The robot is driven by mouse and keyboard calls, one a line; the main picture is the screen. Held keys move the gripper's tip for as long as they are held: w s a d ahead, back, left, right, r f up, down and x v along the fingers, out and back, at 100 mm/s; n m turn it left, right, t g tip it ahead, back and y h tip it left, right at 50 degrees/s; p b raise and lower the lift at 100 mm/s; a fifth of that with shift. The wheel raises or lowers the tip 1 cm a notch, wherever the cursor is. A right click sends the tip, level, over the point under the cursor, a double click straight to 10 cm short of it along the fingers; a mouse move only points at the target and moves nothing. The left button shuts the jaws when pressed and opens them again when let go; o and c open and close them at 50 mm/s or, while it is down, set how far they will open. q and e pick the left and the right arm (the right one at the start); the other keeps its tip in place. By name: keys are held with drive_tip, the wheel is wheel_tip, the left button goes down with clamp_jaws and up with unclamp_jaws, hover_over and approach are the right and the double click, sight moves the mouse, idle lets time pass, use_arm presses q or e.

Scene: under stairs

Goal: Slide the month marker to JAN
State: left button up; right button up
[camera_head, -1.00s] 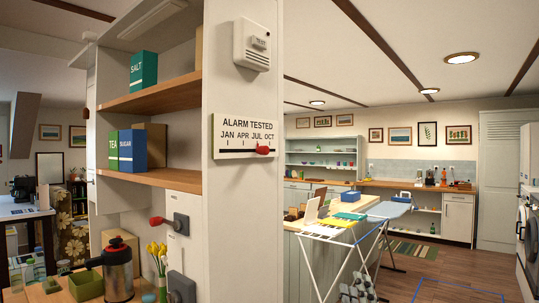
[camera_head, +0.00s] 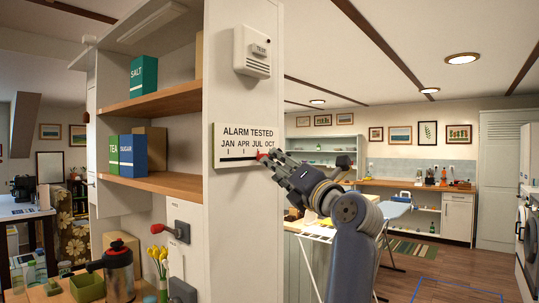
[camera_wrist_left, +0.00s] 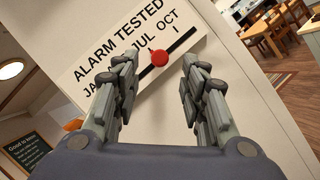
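The white ALARM TESTED sign (camera_head: 231,134) is fixed to the end panel of the shelf unit, with JAN, APR, JUL and OCT in a row above a dark slot. The red month marker (camera_head: 262,156) sits on the slot towards its right part, around JUL to OCT. My left gripper (camera_head: 272,158) is at the sign's right part, close to the marker. In the left wrist view the gripper (camera_wrist_left: 159,75) is open, and the red marker (camera_wrist_left: 159,58) shows between the two fingertips, with a gap on each side. My right gripper is not in view.
A white alarm box (camera_head: 252,52) with a TEST button is above the sign. A red-handled switch (camera_head: 179,232) is lower left on the panel. A drying rack (camera_head: 318,232) and counter stand behind my arm.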

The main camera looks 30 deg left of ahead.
use_arm(q)
drive_tip(key=p+x, duration=0.1)
drive_tip(key=x, duration=0.3)
drive_tip(key=shift+w+a+r+p, duration=0.1)
drive_tip(key=shift+w+a+p, duration=0.05)
drive_tip(key=shift+a+p, duration=0.2)
clamp_jaws()
